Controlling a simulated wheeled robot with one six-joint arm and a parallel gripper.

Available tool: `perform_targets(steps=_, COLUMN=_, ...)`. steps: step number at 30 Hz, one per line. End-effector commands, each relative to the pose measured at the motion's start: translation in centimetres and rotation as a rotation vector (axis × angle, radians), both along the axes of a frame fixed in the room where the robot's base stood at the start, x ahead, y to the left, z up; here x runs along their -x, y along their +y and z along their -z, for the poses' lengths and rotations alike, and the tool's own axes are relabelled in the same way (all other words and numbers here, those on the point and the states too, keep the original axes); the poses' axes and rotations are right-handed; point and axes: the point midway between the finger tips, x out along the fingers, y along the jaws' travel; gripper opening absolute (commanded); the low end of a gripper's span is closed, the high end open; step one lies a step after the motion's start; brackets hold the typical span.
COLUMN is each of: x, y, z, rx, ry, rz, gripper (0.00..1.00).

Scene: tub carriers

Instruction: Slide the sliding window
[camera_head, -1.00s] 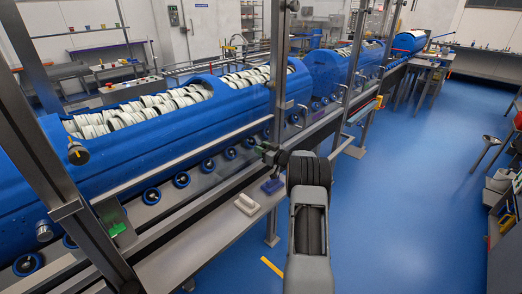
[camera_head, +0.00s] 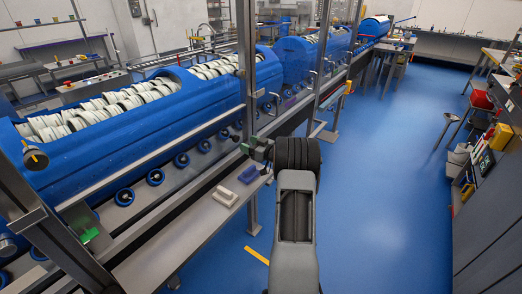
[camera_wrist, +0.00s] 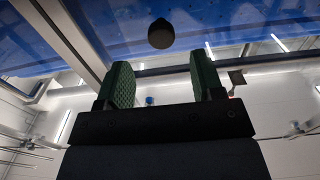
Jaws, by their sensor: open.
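The sliding window looks like a clear pane in a grey metal frame before the blue tub machine; its pane edges are hard to make out in the head view. Its grey frame post (camera_head: 247,75) stands by my gripper (camera_head: 250,152), whose green fingertips are small and partly hidden there. In the wrist view, my gripper (camera_wrist: 163,82) has its two green ridged fingers spread with nothing between them. A dark round knob (camera_wrist: 161,33) shows beyond the fingertips, apart from them, before a blue, glassy surface (camera_wrist: 230,22). I cannot tell whether it belongs to the window.
A grey ledge (camera_head: 185,232) below the frame holds a white block (camera_head: 225,196) and a purple block (camera_head: 248,174). A dark round knob with a yellow mark (camera_head: 36,158) is at the left. The blue floor (camera_head: 385,190) at right is clear up to the benches.

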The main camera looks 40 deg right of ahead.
Motion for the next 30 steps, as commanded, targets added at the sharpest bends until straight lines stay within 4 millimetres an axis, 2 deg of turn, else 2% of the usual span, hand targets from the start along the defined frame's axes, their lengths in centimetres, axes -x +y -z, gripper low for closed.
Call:
perform_targets(steps=1, x=1.1, y=-0.4, z=0.0, rx=-0.001, ry=0.001, rz=0.004, gripper=0.61)
perform_targets(steps=6, x=3.8, y=-1.1, z=0.0, rx=0.0, ry=0.0, rz=0.003, gripper=0.61)
perform_targets(steps=12, x=5.8, y=-1.6, z=0.0, rx=0.001, ry=-0.001, rz=0.002, gripper=0.61)
perform_targets(steps=18, x=6.4, y=-1.7, z=0.0, rx=0.0, ry=0.0, rz=0.0, gripper=0.61)
perform_targets(steps=30, x=6.4, y=-1.7, z=0.0, rx=0.0, ry=0.0, rz=0.0, gripper=0.61)
